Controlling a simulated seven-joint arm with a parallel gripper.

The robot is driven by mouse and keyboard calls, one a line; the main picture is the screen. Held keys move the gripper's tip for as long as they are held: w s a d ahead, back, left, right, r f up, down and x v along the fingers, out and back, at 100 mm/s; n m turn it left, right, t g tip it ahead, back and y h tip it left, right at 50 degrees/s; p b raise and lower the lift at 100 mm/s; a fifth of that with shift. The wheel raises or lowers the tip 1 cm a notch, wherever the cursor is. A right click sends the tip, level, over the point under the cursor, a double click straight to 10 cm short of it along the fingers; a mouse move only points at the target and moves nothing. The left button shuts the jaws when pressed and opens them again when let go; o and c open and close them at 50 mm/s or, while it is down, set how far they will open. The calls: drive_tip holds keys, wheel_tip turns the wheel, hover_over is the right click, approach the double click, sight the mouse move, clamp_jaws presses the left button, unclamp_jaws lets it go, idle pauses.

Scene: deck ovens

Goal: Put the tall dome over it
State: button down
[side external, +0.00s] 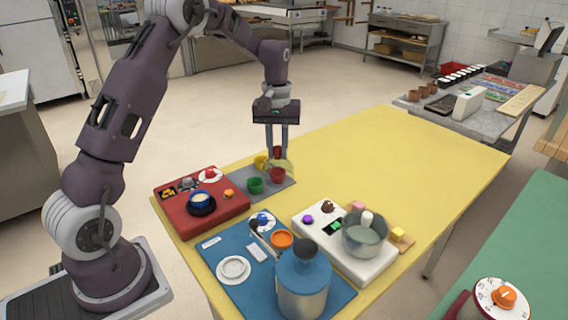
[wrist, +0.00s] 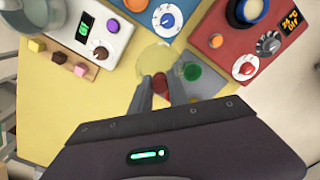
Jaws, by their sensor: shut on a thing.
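My gripper (side external: 278,154) is shut on the dark red knob of a clear, faintly yellow dome (side external: 282,166). It holds the dome near the far end of a grey mat (side external: 273,190). In the wrist view the dome (wrist: 156,55) shows as a pale see-through round beyond my fingertips (wrist: 161,88), with the red knob between them. A green cup (side external: 255,185), a red cup (side external: 277,174) and a yellow cup (side external: 261,162) stand on or by the mat, close to the dome. I cannot tell whether the dome touches anything below.
A red control box (side external: 205,218) is left of the mat. The yellow table (side external: 400,150) is clear to the right.

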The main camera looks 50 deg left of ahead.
drive_tip(key=s+a+r+n, duration=0.1)
drive_tip(key=s+a+n, duration=0.3)
drive_tip(key=s, duration=0.6)
drive_tip(key=s+a+r+n, duration=0.15)
drive_tip(key=s+a, duration=0.35)
drive_tip(key=s, duration=0.5)
wheel_tip(320, 180, down, 7)
drive_tip(key=shift+w, duration=0.25)
drive_tip(key=shift+f, duration=0.1)
idle(0.5)
drive_tip(key=shift+a, duration=0.1)
drive_tip(key=c, duration=0.7)
unclamp_jaws()
